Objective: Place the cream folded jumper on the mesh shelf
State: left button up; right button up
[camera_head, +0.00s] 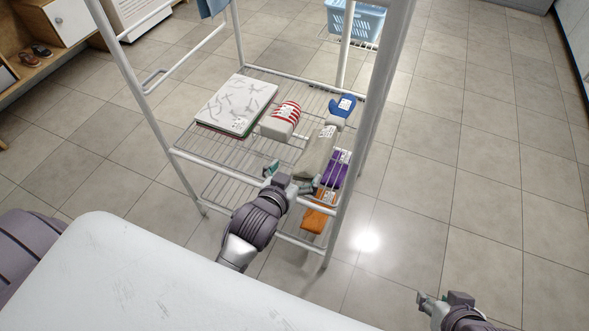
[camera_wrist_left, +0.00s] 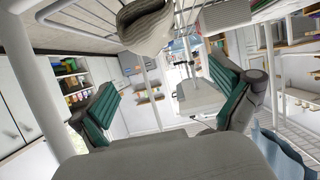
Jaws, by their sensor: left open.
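The cream folded jumper (camera_head: 316,153) is a long beige bundle with a printed white tag. It appears to lie on the wire mesh shelf (camera_head: 223,148), between a red-striped roll and a purple item. A beige ribbed knit bundle (camera_wrist_left: 146,28), likely the jumper, is at the top of the left wrist view against the mesh wires. My left gripper (camera_head: 290,180) is at the shelf's front edge, just in front of the jumper's near end. It is open, with nothing between its fingers (camera_wrist_left: 176,95). My right gripper (camera_head: 433,299) is low at the right, away from the rack; its opening is unclear.
On the shelf are a patterned folded cloth (camera_head: 236,103), a red-striped roll (camera_head: 281,121), a blue item (camera_head: 343,106) and a purple item (camera_head: 334,171). An orange item (camera_head: 318,216) is near the front. White rack posts (camera_head: 133,80) flank the shelf. A blue basket (camera_head: 355,21) stands behind.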

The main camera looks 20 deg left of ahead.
pick_arm(q)
jog(key=s+a+f+m+g, duration=0.1)
jog(key=s+g, duration=0.3)
jog(key=s, duration=0.5)
jog(key=s+a+g, duration=0.1)
jog(key=s+g, duration=0.3)
jog(key=s, duration=0.5)
jog(key=shift+s+a+f+m, duration=0.25)
jog(key=shift+a+f+m, duration=0.1)
jog(key=shift+m, duration=0.05)
